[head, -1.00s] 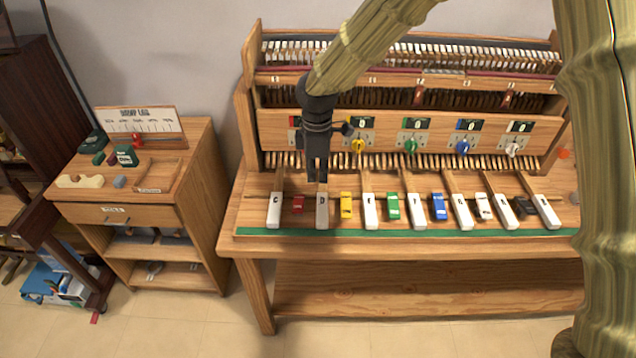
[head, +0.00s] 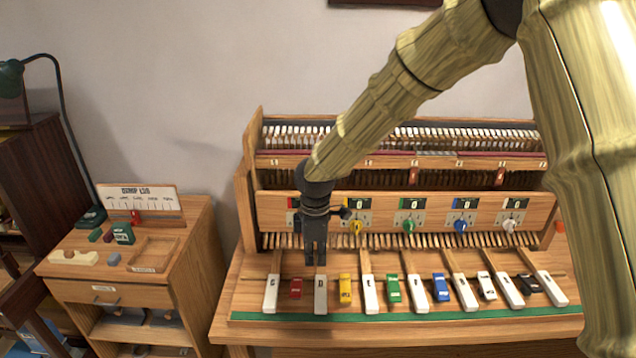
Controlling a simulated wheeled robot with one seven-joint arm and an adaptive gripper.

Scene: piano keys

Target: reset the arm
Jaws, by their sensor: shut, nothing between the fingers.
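My gripper (head: 316,262) is black, points down and is shut with nothing in it. It hangs above the back part of the D key (head: 320,296), near the row of keys; I cannot tell whether it touches anything. My bamboo-textured arm reaches in from the upper right and hides part of the piano's upper section. The piano-key bench (head: 300,332) stands in front of me. The white C key (head: 272,293) is left of the gripper, with a red block (head: 296,288) between C and D.
A yellow block (head: 345,288), green block (head: 393,288) and blue block (head: 440,287) sit between keys. Coloured knobs, such as the green knob (head: 409,226), line the panel behind. A wooden cabinet (head: 200,270) stands left. A lamp (head: 50,70) is further left.

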